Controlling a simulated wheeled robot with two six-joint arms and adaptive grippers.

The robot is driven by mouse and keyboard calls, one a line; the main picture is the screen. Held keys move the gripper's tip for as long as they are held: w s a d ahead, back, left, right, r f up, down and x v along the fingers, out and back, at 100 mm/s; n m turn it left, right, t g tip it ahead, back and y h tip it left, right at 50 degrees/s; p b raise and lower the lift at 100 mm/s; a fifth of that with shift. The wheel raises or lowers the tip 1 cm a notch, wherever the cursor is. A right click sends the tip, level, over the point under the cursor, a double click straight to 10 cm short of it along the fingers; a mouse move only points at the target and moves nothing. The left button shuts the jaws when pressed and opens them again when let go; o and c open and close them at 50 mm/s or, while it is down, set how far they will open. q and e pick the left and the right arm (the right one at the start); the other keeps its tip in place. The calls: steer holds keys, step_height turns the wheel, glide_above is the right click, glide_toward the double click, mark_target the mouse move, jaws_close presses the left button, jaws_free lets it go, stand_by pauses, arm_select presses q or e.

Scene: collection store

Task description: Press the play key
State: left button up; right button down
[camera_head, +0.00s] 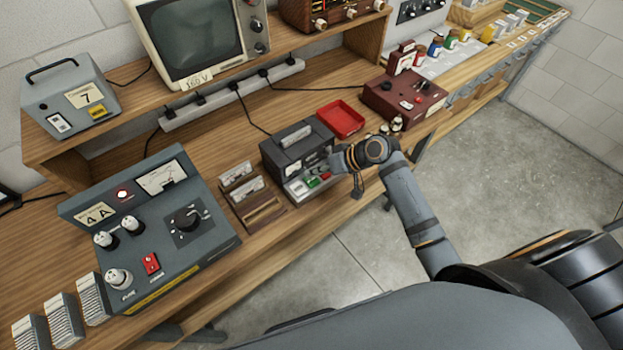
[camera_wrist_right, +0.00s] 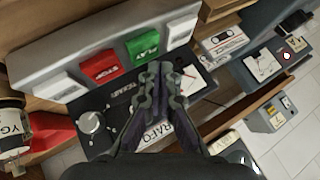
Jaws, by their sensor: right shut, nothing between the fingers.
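The cassette recorder (camera_head: 292,143) is a dark grey box on the wooden bench, with a light key strip along its front. In the right wrist view the green key marked PLAY (camera_wrist_right: 142,45) sits between the red STOP key (camera_wrist_right: 103,69) and a white key (camera_wrist_right: 180,31). The green key also shows in the head view (camera_head: 312,183). My right gripper (camera_head: 334,161) is shut and empty over the recorder's front right. In the wrist view its fingertips (camera_wrist_right: 161,68) lie just below the PLAY key; I cannot tell whether they touch it. My left gripper is out of view.
A cassette rack (camera_head: 250,206) stands left of the recorder, beside a grey meter console (camera_head: 150,225). A red tray (camera_head: 341,119) lies behind to the right, and a dark red device (camera_head: 405,100) stands beyond it. A power strip (camera_head: 233,94) runs along the back.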

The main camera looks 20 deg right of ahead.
mark_target(315, 180)
steer(key=shift+f, duration=0.1)
stand_by(0.4)
steer(key=shift+f, duration=0.3)
steer(key=shift+f, duration=0.45)
stand_by(0.5)
stand_by(0.3)
steer(key=shift+r+p, duration=0.75)
steer(key=shift+r, duration=0.1)
step_height(315, 180, up, 5)
steer(key=p, duration=0.5)
steer(key=shift+r, duration=0.15)
